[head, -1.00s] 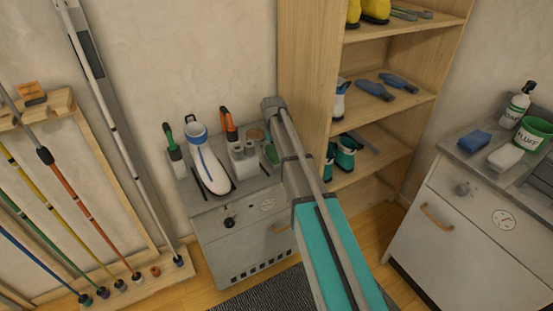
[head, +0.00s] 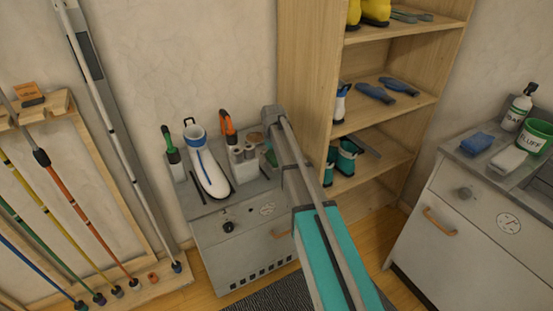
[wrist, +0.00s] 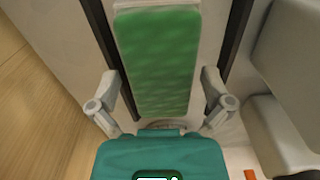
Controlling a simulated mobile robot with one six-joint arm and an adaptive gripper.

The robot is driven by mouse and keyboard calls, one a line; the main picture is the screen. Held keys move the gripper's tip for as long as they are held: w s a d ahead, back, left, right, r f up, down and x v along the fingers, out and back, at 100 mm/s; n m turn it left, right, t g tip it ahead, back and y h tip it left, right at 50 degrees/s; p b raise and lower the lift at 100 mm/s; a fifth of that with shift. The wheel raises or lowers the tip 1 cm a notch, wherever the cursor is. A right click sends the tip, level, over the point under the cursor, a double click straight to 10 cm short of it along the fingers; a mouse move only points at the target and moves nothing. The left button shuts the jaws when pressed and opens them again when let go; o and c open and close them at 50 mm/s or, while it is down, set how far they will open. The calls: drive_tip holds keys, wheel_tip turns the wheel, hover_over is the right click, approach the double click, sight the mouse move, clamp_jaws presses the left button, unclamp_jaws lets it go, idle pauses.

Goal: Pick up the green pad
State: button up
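The green pad (wrist: 157,60) has a mottled green face and a pale edge at its top. In the wrist view it stretches upward from my teal gripper body, between the two grey fingers. In the head view a small part of the green pad (head: 271,157) shows at the right of the small counter, partly hidden by my arm. My gripper (wrist: 160,82) is open, with one finger on each side of the pad. Gaps show between the fingers and the pad. I see no contact with it.
A grey holder with white tubes (head: 243,158) stands close left of the pad. A white-and-blue boot (head: 209,172) and a green-handled brush (head: 171,145) are farther left. The wooden shelf (head: 308,70) rises close on the right.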

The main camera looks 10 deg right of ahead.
drive_tip(key=c, duration=0.9)
drive_tip(key=shift+r, duration=0.15)
wheel_tip(320, 180, up, 3)
drive_tip(key=p, duration=0.3)
drive_tip(key=s+r+p, duration=0.2)
drive_tip(key=r+p, duration=0.1)
drive_tip(key=s+r+p, duration=0.3)
drive_tip(key=shift+s+a+r+p, duration=0.2)
drive_tip(key=shift+r+p, duration=0.05)
drive_tip(key=shift+p, duration=0.15)
drive_tip(key=s+r+p, duration=0.1)
drive_tip(key=s, duration=0.2)
drive_tip(key=s+r+p, duration=0.1)
drive_tip(key=s, duration=0.1)
drive_tip(key=s+r+p, duration=0.1)
drive_tip(key=s, duration=0.2)
drive_tip(key=shift+s+a+r, duration=0.1)
drive_tip(key=shift+s+a, duration=0.2)
drive_tip(key=shift+a, duration=0.05)
drive_tip(key=o, duration=0.5)
drive_tip(key=c, duration=0.3)
drive_tip(key=shift+c, duration=0.2)
